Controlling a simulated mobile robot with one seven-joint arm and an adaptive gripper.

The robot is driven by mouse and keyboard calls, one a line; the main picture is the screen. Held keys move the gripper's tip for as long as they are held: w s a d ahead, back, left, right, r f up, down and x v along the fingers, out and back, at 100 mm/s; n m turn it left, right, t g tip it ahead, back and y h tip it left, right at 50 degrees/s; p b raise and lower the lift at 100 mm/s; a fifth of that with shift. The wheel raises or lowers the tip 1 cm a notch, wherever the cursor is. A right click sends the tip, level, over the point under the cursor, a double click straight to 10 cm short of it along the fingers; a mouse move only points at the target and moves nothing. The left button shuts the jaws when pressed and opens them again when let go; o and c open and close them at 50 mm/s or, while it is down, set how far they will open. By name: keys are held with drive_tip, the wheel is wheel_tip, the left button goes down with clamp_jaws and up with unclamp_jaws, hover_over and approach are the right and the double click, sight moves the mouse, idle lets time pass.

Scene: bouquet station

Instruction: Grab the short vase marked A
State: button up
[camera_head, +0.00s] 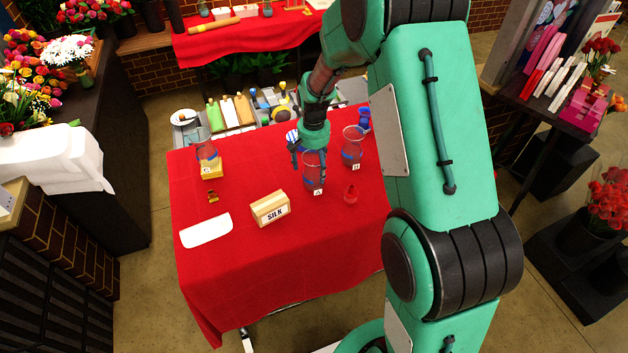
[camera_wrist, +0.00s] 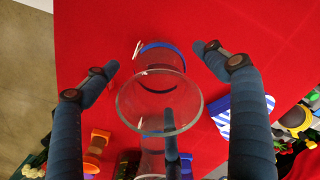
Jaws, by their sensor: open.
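The short vase marked A (camera_head: 314,178) is clear glass with a blue band and a white label low on its front. It stands upright on the red-covered table. My gripper (camera_head: 309,153) points down right at the vase's top. In the wrist view, my gripper (camera_wrist: 156,58) is open, with a finger on each side of the vase (camera_wrist: 122,112) and a third dark finger near its rim. The side fingers appear apart from the glass. I cannot tell whether the third finger touches it.
Vase B (camera_head: 353,148) stands close by on the right, and a vase on a wooden block (camera_head: 212,174) at the left. A SILK box (camera_head: 270,209) and a small red item (camera_head: 351,192) lie in front. A striped item (camera_wrist: 222,118) is near the right finger.

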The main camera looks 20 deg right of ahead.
sight(314, 174)
drive_tip(key=shift+f, duration=2.6)
drive_tip(key=c, duration=1.8)
drive_tip(key=shift+r, duration=0.15)
drive_tip(key=shift+r, duration=0.4)
wheel_tip(314, 174, up, 3)
drive_tip(key=shift+f, duration=0.1)
drive_tip(key=s+a+r, duration=0.1)
drive_tip(key=s, duration=1.4)
drive_tip(key=shift+s+a, duration=0.3)
drive_tip(key=shift+s, duration=0.1)
